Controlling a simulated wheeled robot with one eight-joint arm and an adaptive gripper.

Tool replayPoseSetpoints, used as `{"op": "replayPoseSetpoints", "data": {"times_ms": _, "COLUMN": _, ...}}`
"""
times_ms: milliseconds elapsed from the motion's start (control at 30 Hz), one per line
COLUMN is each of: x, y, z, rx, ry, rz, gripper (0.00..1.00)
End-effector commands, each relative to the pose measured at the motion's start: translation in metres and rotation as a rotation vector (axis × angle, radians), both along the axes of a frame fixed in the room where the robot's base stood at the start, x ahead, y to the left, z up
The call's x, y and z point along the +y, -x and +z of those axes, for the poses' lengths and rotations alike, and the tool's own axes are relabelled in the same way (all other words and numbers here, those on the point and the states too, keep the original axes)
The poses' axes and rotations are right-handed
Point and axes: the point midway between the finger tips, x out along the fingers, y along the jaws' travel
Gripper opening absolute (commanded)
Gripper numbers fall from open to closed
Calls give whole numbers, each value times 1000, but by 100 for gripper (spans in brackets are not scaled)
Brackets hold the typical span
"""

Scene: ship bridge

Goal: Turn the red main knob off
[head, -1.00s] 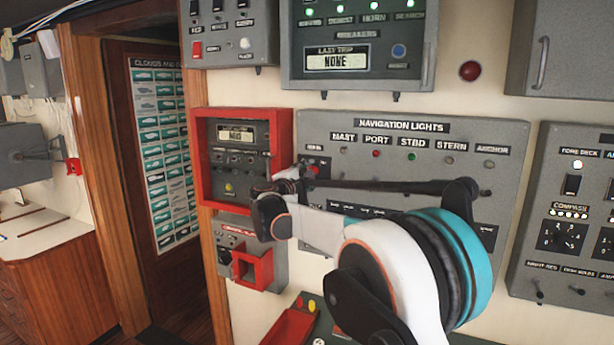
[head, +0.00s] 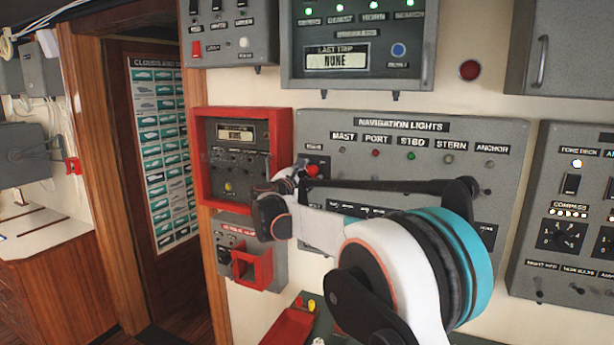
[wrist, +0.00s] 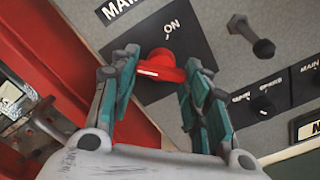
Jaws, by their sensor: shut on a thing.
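The red main knob (wrist: 163,63) sits on a black plate (wrist: 143,90) in the wrist view, below the word ON. In the wrist view, my gripper (wrist: 163,68) has its two teal fingers on either side of the knob, shut on it. A pale mark shows on the knob's lower left part. In the head view, the red knob (head: 312,171) shows at the left end of the navigation lights panel (head: 480,135). My gripper (head: 302,176) reaches it there, and my arm hides part of the panel's lower half.
A red-framed box (head: 199,150) stands close to the left of my gripper. A grey box with a red guard (head: 252,268) is below it. A grey toggle (wrist: 255,38) and a small black knob (wrist: 263,105) lie right of the fingers in the wrist view.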

Motion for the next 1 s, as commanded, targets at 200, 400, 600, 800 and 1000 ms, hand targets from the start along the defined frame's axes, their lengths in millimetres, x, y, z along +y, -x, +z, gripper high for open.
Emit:
{"op": "replayPoseSetpoints", "data": {"times_ms": 200, "x": 0, "y": 0, "z": -2, "rx": 2, "ry": -2, "rz": -1, "gripper": 19}}
{"op": "replayPoseSetpoints", "data": {"times_ms": 400, "x": 0, "y": 0, "z": -1, "rx": 1, "ry": -1, "rz": 0, "gripper": 63}}
{"op": "replayPoseSetpoints", "data": {"times_ms": 600, "x": 0, "y": 0, "z": -1, "rx": 0, "ry": -1, "rz": -1, "gripper": 63}}
{"op": "replayPoseSetpoints", "data": {"times_ms": 800, "x": 2, "y": 5, "z": 0, "rx": 0, "ry": -1, "rz": 1, "gripper": 63}}
{"op": "replayPoseSetpoints", "data": {"times_ms": 1000, "x": 14, "y": 34, "z": 0, "rx": 0, "ry": -1, "rz": 2, "gripper": 63}}
